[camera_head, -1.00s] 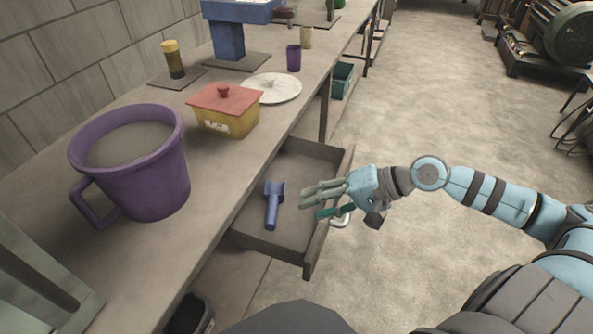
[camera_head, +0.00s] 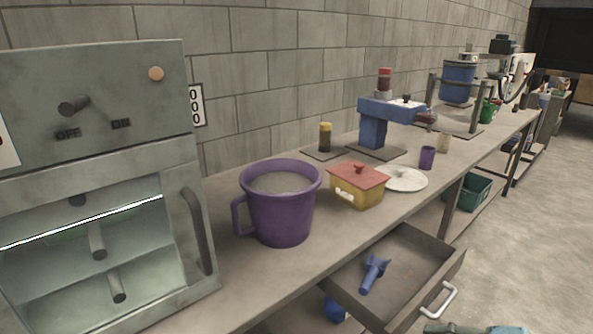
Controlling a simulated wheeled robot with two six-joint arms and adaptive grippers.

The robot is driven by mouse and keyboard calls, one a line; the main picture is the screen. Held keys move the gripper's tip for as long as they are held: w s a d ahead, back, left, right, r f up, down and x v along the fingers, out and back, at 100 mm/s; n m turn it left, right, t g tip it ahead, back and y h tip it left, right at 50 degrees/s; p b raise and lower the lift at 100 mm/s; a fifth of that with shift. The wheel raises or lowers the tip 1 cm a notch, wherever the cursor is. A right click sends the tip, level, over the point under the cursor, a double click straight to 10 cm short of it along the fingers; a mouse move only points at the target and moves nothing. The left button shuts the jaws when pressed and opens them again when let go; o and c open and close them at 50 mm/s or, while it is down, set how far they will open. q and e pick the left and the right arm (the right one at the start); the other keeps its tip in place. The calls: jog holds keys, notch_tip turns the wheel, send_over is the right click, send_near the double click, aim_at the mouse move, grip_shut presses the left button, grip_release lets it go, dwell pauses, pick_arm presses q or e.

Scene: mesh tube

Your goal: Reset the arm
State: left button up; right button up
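The task names only my arm. A small part of my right arm (camera_head: 482,330) shows at the bottom edge, below the drawer handle; its fingers are cut off or too little shown to tell their state. My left gripper is out of view. The open drawer (camera_head: 440,262) under the bench holds a blue tool (camera_head: 373,273) lying inside it. The drawer's handle (camera_head: 438,300) is at its front right.
The bench (camera_head: 240,285) carries a purple mug (camera_head: 282,215), a yellow box with a red lid (camera_head: 358,186), a white plate (camera_head: 407,181) and a purple cup (camera_head: 427,158). A grey cabinet (camera_head: 95,100) stands left. The floor (camera_head: 535,235) at right is clear.

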jog(key=w+d+f+n+t+h, duration=0.2)
jog(key=w+d+f+h, duration=0.1)
jog(key=d, duration=0.5)
jog(key=w+d+f+n+t+h, duration=0.1)
jog(key=w+d+f+t+h, duration=0.15)
jog(key=d, duration=0.55)
jog(key=s+d+f+n+g+h+p, duration=0.2)
jog(key=s+d+f+g+h+p, duration=0.3)
jog(key=d+f, duration=0.8)
jog(key=s+a+f+n+g+h+p, duration=0.1)
jog(key=s+a+f, duration=0.4)
jog(key=s+f, duration=0.5)
jog(key=s+a+f+n+g+h+p, duration=0.15)
jog(key=s+a+f, duration=0.25)
jog(key=s+f, duration=0.55)
jog(key=s+a+g+y+p, duration=0.1)
jog(key=s+a, duration=0.6)
jog(key=a, duration=0.2)
jog(key=s+a+f+g+y+p, duration=0.1)
jog(key=s+a+y, duration=0.1)
jog(key=s+a, duration=0.5)
jog(key=a, duration=0.3)
jog(key=shift+f+g+p, duration=0.3)
jog(key=shift+p, duration=0.1)
